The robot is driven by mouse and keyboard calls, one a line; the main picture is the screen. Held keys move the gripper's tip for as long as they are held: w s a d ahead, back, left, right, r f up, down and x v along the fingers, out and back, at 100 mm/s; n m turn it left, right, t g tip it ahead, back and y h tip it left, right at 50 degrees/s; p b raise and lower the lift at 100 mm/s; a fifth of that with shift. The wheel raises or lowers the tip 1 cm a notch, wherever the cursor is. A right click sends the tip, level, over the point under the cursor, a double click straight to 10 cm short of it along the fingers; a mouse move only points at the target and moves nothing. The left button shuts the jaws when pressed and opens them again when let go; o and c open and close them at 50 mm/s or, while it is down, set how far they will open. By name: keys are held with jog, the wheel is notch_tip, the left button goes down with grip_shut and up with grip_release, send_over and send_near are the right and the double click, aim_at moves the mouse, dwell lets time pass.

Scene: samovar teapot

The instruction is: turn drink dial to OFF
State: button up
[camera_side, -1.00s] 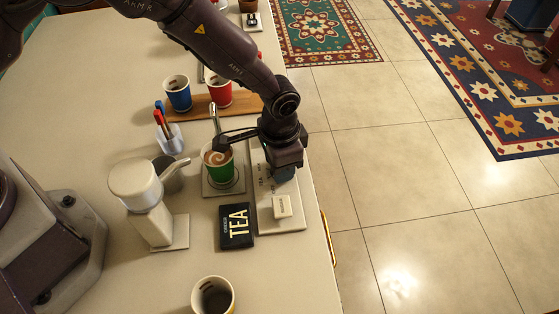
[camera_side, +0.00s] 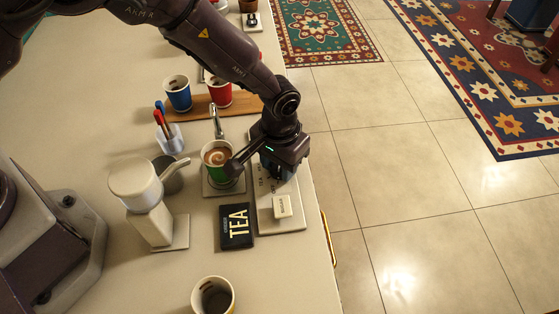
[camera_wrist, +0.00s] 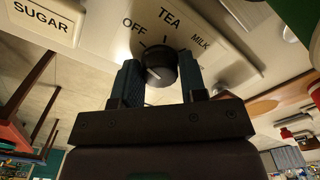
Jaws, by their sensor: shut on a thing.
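The drink dial (camera_wrist: 160,66) is a black round knob between the fingers of my gripper (camera_wrist: 161,80) in the wrist view. The gripper is shut on it, one blue-grey finger on each side. The labels OFF (camera_wrist: 134,25), TEA (camera_wrist: 169,16) and MILK (camera_wrist: 199,42) curve around the dial. A small pale mark shows on the dial's face, but which label it points at is hard to tell. In the side view my gripper (camera_side: 278,172) is down at the pale control panel (camera_side: 292,225) and hides the dial.
A SUGAR button (camera_side: 282,206) is on the panel. A black TEA box (camera_side: 237,227) lies left of it. The table's right edge is close.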

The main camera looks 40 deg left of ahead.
dwell(0.3)
jog(key=o, duration=0.9)
notch_tip(320, 180, up, 13)
dwell(0.4)
jog(key=s+a+r+t, duration=0.2)
jog(key=s+a+r, duration=0.5)
jog(key=s+a+r+t, duration=0.1)
jog(key=s+a+r, duration=0.5)
jog(key=a+r, duration=0.1)
jog(key=s+a+r+t, duration=0.2)
jog(key=s+a+r, duration=0.4)
jog(key=s+a, duration=0.1)
jog(key=shift+s+a+r+t, duration=0.15)
jog(key=shift+a+r, duration=0.05)
jog(key=shift+a, duration=0.25)
jog(key=shift+s+a+r+t, duration=0.15)
jog(key=shift+a+r, duration=0.05)
jog(key=shift+a, duration=0.25)
